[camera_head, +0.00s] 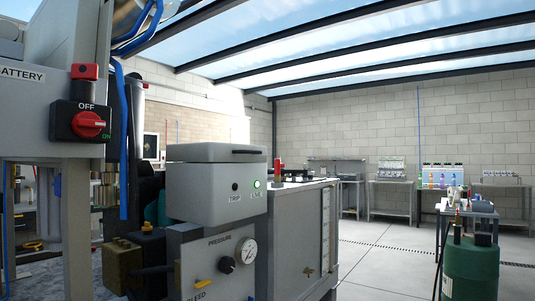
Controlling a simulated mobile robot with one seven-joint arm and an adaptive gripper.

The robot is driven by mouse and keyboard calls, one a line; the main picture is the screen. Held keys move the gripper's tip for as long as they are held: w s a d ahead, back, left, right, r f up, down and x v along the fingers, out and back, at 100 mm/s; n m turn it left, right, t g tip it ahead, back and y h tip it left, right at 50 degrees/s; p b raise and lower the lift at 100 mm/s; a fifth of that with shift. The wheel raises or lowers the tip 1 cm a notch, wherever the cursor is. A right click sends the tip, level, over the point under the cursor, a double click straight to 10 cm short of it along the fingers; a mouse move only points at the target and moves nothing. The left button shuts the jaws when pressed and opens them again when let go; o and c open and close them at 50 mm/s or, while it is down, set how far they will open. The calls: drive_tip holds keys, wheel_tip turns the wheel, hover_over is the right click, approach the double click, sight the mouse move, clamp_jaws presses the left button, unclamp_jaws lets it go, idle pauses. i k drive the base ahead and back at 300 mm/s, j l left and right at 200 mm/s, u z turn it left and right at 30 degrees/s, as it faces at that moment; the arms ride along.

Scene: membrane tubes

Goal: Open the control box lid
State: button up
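The grey control box (214,203) stands left of centre in the head view, with a black TRIP lamp and a green lit LIVE lamp on its front. Its lid (205,153) lies down flat on the box and looks closed. A dark handle strip (248,151) runs along the lid's upper front edge. I cannot make out my gripper anywhere in this view.
Below the box is a panel (190,262) with a pressure gauge (247,250), a black knob and a yellow bleed lever. A post at left carries a red battery switch (88,124). A green cylinder (470,268) stands at right. Open floor (375,255) lies between.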

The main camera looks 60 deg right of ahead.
sight(203, 152)
drive_tip(key=z, duration=1.45)
drive_tip(key=i+l+z, duration=0.1)
drive_tip(key=z, duration=0.15)
drive_tip(key=i+l+z, duration=0.15)
drive_tip(key=i, duration=0.15)
drive_tip(key=i+l+z, duration=0.1)
drive_tip(key=i, duration=0.15)
